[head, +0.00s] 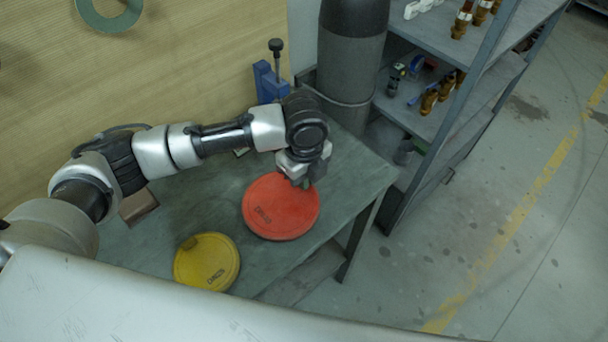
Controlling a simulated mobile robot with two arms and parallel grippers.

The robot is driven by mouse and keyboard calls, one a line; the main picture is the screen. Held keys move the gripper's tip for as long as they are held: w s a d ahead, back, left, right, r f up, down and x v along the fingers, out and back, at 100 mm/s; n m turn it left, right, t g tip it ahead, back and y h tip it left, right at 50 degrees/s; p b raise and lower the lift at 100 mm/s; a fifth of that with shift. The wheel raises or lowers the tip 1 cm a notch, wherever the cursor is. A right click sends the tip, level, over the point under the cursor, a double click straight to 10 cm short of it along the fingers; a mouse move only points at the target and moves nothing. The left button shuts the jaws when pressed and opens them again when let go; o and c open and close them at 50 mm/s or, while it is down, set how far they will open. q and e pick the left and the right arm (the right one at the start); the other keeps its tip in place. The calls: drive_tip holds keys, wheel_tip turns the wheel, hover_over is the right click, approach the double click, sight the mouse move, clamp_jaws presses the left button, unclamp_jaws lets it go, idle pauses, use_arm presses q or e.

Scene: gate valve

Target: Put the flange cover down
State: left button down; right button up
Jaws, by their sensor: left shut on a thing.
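A round red flange cover (279,210) with dark lettering is at the right part of the grey-green table, near its front right edge. I cannot tell whether it rests on the tabletop or hangs just above it. My left gripper (304,181) reaches over its far right rim and is shut on it. The fingertips are mostly hidden by the gripper body. A yellow round cover (207,262) with similar lettering lies on the table to the front left, apart from the red one. My right gripper is not in view.
The table (352,184) has free room right of the red cover. A blue vise (268,82) and a dark grey cylinder (352,60) stand behind. A metal shelf (437,118) with brass fittings is at right. A brown block (138,207) lies left.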

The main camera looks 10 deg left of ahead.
use_arm(q)
drive_tip(key=shift+f, duration=0.4)
drive_tip(key=c, duration=1.3)
unclamp_jaws()
drive_tip(key=shift+f, duration=0.1)
drive_tip(key=shift+o, duration=0.2)
wheel_tip(320, 180, up, 12)
drive_tip(key=b, duration=0.1)
